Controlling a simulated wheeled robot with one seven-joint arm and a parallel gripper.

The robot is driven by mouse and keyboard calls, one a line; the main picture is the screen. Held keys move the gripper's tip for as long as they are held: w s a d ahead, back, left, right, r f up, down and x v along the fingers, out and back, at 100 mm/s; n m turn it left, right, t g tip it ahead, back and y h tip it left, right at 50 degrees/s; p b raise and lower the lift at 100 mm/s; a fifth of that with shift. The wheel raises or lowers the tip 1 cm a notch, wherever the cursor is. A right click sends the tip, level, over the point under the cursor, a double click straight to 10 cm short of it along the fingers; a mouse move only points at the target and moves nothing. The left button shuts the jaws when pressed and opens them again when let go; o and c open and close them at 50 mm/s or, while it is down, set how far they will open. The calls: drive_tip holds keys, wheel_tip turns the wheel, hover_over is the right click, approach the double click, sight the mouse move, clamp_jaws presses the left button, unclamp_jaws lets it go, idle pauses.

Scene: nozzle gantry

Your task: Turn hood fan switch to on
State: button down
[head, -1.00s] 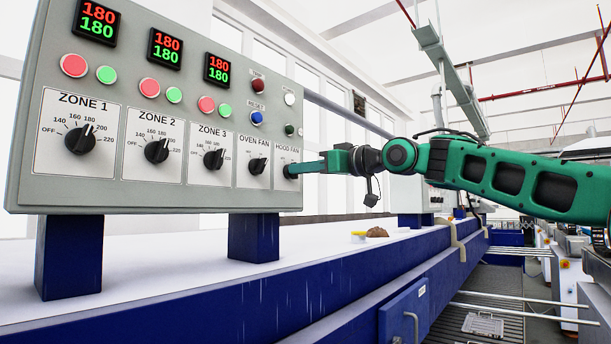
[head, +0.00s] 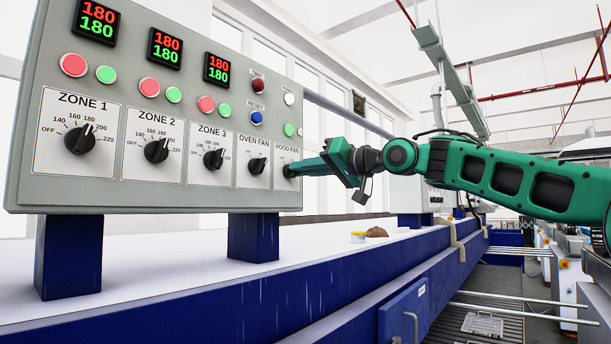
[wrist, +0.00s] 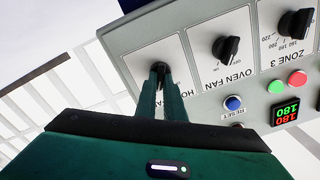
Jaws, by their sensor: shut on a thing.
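The hood fan switch (head: 288,171) is a black knob at the right end of the grey control panel, under its HOOD FAN label. My green gripper (head: 298,169) reaches it from the right, with its fingers shut on the knob. In the wrist view the knob (wrist: 160,66) shows only in part between the fingertips (wrist: 160,75), so its pointer is mostly hidden. The gripper looks rolled to one side in the head view. A small green light (head: 289,130) above the switch is bright.
The oven fan knob (head: 257,167) is close to the left of my fingers. The blue reset button (head: 257,118) and a dark red light (head: 258,85) are above. The panel stands on blue posts (head: 254,238) over a white-topped blue machine.

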drive_tip(key=shift+w+d+r, duration=0.1)
drive_tip(key=c, duration=1.9)
unclamp_jaws()
drive_tip(key=shift+o, duration=0.2)
drive_tip(key=v, duration=1)
drive_tip(key=shift+d, duration=0.25)
drive_tip(key=shift+f, duration=0.2)
